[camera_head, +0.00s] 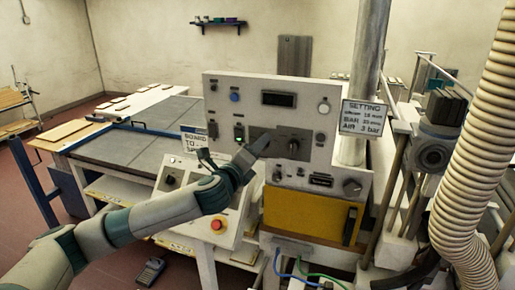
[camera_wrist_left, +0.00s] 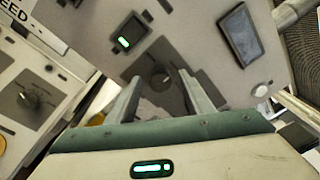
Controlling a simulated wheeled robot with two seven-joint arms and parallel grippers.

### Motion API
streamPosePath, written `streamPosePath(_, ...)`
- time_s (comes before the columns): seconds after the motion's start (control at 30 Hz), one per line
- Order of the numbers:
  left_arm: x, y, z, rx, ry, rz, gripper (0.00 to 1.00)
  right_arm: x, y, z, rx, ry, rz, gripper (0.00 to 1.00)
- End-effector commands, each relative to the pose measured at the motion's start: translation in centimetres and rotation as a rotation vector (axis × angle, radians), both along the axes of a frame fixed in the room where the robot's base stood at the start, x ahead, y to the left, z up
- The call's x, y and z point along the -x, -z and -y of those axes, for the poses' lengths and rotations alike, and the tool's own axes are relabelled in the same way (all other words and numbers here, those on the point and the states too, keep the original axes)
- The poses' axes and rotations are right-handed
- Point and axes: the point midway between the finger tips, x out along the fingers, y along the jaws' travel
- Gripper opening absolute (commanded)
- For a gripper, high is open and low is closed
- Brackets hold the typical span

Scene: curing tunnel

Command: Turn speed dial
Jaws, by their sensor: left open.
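A control panel (camera_head: 220,92) stands in the middle of the head view. A dark round dial (camera_head: 293,145) sits on a dark grey plate on its face. In the left wrist view a dial (camera_wrist_left: 160,79) on a dark plate shows beyond and between my fingers, apart from them. My left gripper (camera_head: 234,149) is open and empty in front of the panel, left of the dial in the head view; its fingers (camera_wrist_left: 155,95) point at the panel. No readable label beside the dials tells which is the speed dial. My right gripper is not in view.
A green lit switch (camera_head: 239,132), a display (camera_head: 279,99) and a lower right knob (camera_head: 352,186) are on the panel. A lower console has another dial (camera_head: 171,180) and a red button (camera_head: 218,224). A setting sign (camera_head: 365,117) and a ribbed hose (camera_head: 480,150) stand right.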

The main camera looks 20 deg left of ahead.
Motion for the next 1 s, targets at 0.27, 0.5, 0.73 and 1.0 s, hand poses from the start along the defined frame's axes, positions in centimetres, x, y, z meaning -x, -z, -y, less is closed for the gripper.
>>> streamPosePath(0.27, 0.0, 0.0, 0.0, 0.0, 0.0, 0.0, 0.06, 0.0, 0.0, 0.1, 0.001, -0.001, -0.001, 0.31)
streamPosePath(0.5, 0.0, 0.1, 0.0, 0.019, 0.0, -0.001, 0.06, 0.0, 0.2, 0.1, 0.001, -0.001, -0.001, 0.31)
streamPosePath(0.73, 0.0, 0.4, 0.0, 0.098, 0.0, -0.005, 0.06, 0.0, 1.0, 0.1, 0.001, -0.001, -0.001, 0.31)
streamPosePath(1.0, 0.0, 0.6, 0.0, 0.289, 0.001, -0.011, 0.06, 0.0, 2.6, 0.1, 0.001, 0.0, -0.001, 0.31)
